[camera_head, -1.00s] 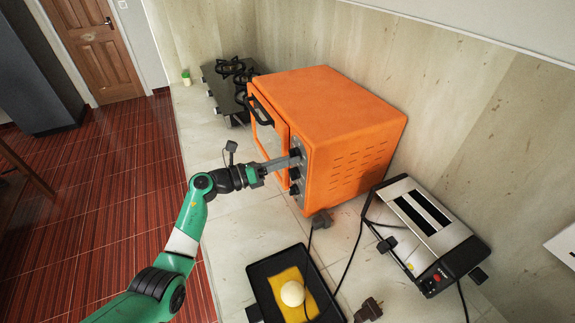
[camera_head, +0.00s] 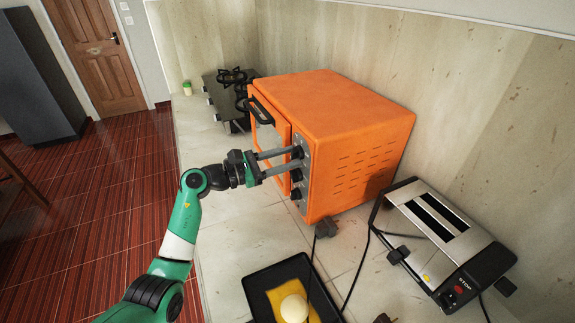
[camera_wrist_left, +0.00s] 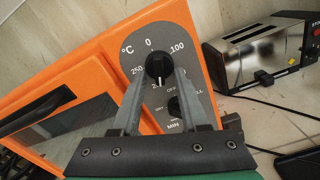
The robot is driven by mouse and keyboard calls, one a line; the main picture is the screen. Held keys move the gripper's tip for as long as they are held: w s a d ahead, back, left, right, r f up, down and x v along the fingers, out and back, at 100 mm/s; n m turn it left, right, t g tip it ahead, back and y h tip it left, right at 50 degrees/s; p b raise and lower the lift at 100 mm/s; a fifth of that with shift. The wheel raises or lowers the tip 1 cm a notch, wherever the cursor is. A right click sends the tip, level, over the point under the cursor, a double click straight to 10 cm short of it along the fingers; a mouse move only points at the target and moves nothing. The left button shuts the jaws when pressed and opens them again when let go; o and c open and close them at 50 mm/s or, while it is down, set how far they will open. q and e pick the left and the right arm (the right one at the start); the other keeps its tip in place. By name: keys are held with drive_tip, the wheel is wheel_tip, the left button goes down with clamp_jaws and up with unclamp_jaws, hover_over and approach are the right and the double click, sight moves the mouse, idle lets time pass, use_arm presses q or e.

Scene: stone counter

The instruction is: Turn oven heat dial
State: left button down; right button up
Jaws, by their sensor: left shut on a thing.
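The orange oven (camera_head: 345,125) stands on the counter, with a grey control panel on its front. In the left wrist view, the black heat dial (camera_wrist_left: 158,64) is the top knob, with °C, 0, 100 and 250 printed around it. A white mark on the dial points down, toward a number partly hidden by a finger. My left gripper (camera_head: 293,160) reaches the panel from the left. In the left wrist view, its two grey fingers (camera_wrist_left: 157,82) lie on either side of the heat dial, shut on it. My right gripper is not in view.
A lower knob (camera_wrist_left: 175,106) sits below the dial, partly behind a finger. A toaster (camera_head: 440,235) with cables stands to the right. A black tray (camera_head: 265,278) with a yellow cloth and a pale ball lies in front. A gas hob (camera_head: 222,95) is behind left.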

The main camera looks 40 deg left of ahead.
use_arm(q)
drive_tip(key=shift+m+b, duration=0.55)
drive_tip(key=shift+m, duration=0.45)
drive_tip(key=shift+r, duration=0.1)
drive_tip(key=shift+c, duration=2.2)
unclamp_jaws()
drive_tip(key=p+v, duration=0.2)
drive_tip(key=v, duration=0.9)
drive_tip(key=shift+s, duration=0.25)
drive_tip(key=shift+a, duration=0.15)
